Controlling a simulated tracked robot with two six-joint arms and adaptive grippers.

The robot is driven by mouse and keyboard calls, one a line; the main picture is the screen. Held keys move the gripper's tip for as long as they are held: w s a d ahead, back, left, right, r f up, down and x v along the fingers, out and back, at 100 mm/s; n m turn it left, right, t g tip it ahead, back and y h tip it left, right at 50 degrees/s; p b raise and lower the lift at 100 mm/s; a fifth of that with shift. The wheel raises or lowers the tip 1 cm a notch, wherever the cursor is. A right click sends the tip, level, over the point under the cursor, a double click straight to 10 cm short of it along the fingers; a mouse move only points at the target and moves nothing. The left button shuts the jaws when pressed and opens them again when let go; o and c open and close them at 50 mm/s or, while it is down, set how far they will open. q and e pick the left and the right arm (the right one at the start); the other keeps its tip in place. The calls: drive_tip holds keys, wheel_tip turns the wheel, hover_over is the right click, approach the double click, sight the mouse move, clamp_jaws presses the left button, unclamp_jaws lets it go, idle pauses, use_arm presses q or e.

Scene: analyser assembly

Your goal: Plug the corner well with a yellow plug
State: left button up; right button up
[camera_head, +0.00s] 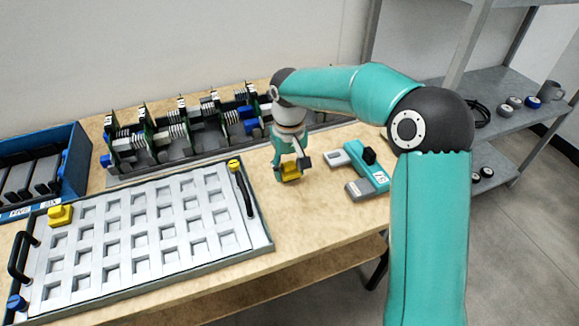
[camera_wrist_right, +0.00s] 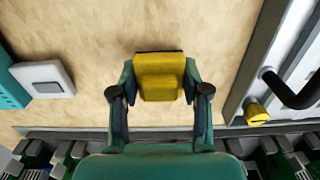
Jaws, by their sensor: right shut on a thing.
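My right gripper (camera_head: 291,174) is shut on a yellow plug (camera_head: 289,170), over the table just right of the tray. In the wrist view the yellow plug (camera_wrist_right: 159,76) sits between the two fingers of the gripper (camera_wrist_right: 159,90). The white tray (camera_head: 258,238) has rows of square wells with dark rims around the edge. Another yellow plug (camera_head: 60,214) sits at the tray's far left corner. The other corner wells in view look empty. My left gripper is not in view.
The tray has black handles (camera_head: 243,192) and a yellow knob (camera_head: 234,164) and blue knob (camera_head: 16,303) at its ends. A rack of circuit cards (camera_head: 180,135) stands behind. A blue bin (camera_head: 70,165) is at left. A teal and grey device (camera_head: 368,172) lies at right.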

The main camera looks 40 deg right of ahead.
drive_tip(key=shift+f, duration=0.6)
drive_tip(key=o, duration=1.3)
drive_tip(key=shift+o, duration=0.2)
